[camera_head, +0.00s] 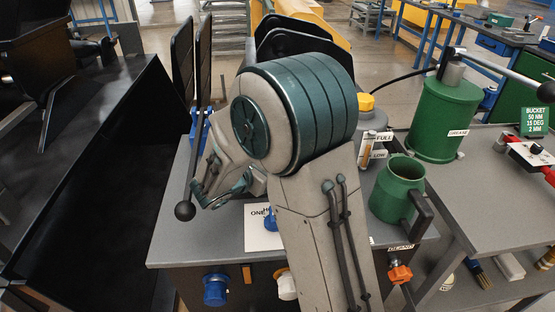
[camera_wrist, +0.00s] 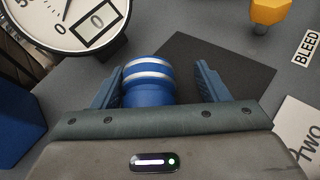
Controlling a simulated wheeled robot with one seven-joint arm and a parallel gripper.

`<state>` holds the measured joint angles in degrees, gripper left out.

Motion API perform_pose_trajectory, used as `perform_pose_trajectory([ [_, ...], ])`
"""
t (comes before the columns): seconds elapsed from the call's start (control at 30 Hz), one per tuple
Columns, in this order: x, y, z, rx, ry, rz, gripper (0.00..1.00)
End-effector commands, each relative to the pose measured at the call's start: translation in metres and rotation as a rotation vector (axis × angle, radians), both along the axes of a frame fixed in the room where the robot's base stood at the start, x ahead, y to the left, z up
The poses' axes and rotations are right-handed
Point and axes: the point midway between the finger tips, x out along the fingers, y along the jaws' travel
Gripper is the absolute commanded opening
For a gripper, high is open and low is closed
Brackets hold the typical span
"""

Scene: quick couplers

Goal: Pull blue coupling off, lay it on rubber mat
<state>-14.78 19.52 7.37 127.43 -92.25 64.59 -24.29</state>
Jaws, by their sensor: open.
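In the wrist view a blue coupling (camera_wrist: 149,82) with white bands sits between the two fingers of my gripper (camera_wrist: 158,82). The fingers are open, one on each side, with a gap visible on the right. The black rubber mat (camera_wrist: 240,72) lies flat on the grey bench top behind and right of the coupling. The coupling's lower part is hidden by my gripper body, so I cannot tell what it rests on. In the head view my arm hides the fingertips and the mat. A blue fitting (camera_head: 215,289) shows on the bench's front face.
A round dial gauge (camera_wrist: 75,25) stands close at upper left in the wrist view, a yellow knob (camera_wrist: 268,12) at upper right. A blue block (camera_wrist: 15,125) is at left. In the head view a green jug (camera_head: 397,190) and a green grease drum (camera_head: 443,120) stand at right.

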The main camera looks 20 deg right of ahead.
Motion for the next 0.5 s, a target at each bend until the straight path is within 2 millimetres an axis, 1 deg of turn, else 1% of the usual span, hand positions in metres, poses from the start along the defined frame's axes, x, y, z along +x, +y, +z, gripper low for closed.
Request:
perform_pose_trajectory([
  [0.13,0.0,0.001,0.02,0.001,-0.005,0.0,0.71],
  [0.23,0.001,0.002,0.044,0.001,-0.009,0.003,0.71],
  [0.5,-0.026,-0.041,0.071,-0.002,-0.007,0.001,0.71],
])
